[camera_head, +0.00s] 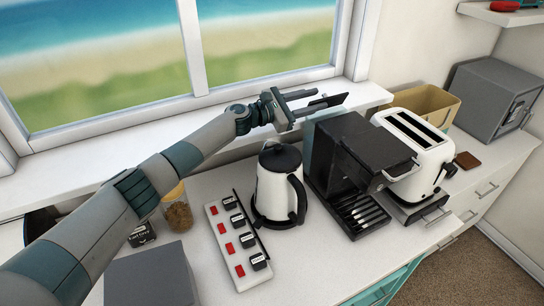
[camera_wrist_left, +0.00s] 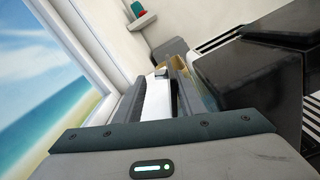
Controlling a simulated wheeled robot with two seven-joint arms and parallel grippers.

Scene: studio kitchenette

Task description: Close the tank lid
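The black coffee machine (camera_head: 355,160) stands on the counter, with a teal see-through tank (camera_head: 308,146) at its back left side. A dark flat piece (camera_head: 333,102) shows above the tank, tilted up; it looks like the raised lid, but it overlaps my finger and I cannot tell them apart surely. My left gripper (camera_head: 318,99) is over the tank's back edge by the window, fingers apart. In the left wrist view the gripper (camera_wrist_left: 160,88) has a gap between its fingers, and the coffee machine (camera_wrist_left: 250,82) is to their right. My right gripper is not in view.
A white toaster (camera_head: 415,150) stands right of the machine, with a tan basket (camera_head: 428,102) and grey safe (camera_head: 495,95) behind. A kettle (camera_head: 279,188) and power strip (camera_head: 238,243) stand left. The window sill (camera_head: 240,125) runs close behind my gripper.

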